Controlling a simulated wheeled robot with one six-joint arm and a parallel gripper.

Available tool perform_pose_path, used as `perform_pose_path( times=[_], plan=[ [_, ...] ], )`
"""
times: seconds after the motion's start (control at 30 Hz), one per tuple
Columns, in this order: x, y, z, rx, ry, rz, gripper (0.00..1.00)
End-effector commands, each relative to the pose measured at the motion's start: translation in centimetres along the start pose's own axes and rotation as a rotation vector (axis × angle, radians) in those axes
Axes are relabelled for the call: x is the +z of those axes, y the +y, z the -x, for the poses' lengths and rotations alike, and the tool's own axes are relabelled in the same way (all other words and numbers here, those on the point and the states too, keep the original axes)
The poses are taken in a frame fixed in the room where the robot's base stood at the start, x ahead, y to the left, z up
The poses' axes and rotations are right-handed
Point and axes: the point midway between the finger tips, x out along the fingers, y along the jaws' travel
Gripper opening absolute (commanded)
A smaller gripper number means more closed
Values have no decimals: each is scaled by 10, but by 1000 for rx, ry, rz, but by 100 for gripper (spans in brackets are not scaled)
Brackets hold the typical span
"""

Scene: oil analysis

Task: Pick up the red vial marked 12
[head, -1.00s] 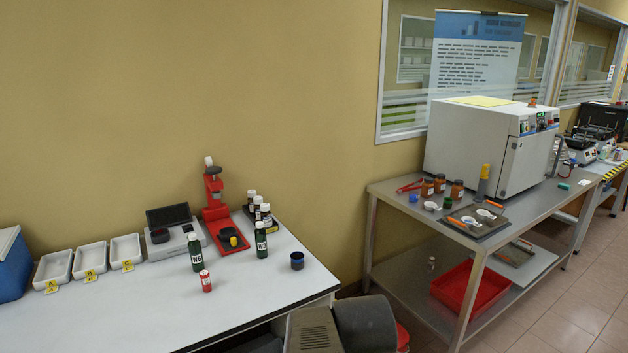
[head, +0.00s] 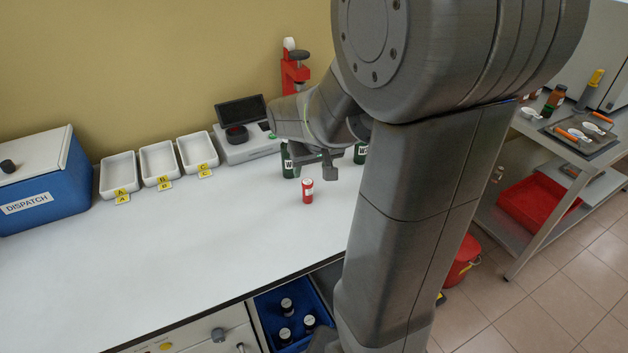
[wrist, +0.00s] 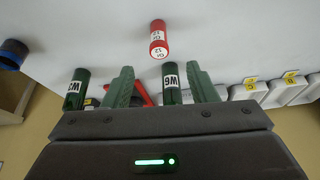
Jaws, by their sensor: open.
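The red vial (head: 307,191) stands upright on the white bench, near its middle. In the wrist view the red vial (wrist: 158,40) shows a white label that reads 12, ahead of the fingers and roughly centred between them. My gripper (head: 321,172) is just above and behind the vial in the head view. Its fingers are apart in the wrist view (wrist: 160,68), with nothing held. The gap between the fingertips and the vial is hard to judge.
Green bottles W6 (wrist: 170,82) and W5 (wrist: 76,88) stand close by. Trays A (head: 119,176), B (head: 160,161) and C (head: 198,152) and a blue dispatch box (head: 42,190) stand left. The bench front is clear. A dark blue cup (wrist: 12,54) shows in the wrist view.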

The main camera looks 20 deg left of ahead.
Motion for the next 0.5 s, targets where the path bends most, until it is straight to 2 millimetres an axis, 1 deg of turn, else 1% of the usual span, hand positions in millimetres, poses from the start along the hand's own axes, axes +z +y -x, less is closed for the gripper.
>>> perform_pose_path(
  times=[0.3,0.4,0.5],
  plan=[
    [2,1,-51,1,-7,-2,52],
    [2,1,-65,1,-5,-2,52],
    [1,1,-75,1,-4,-2,52]
  ],
)
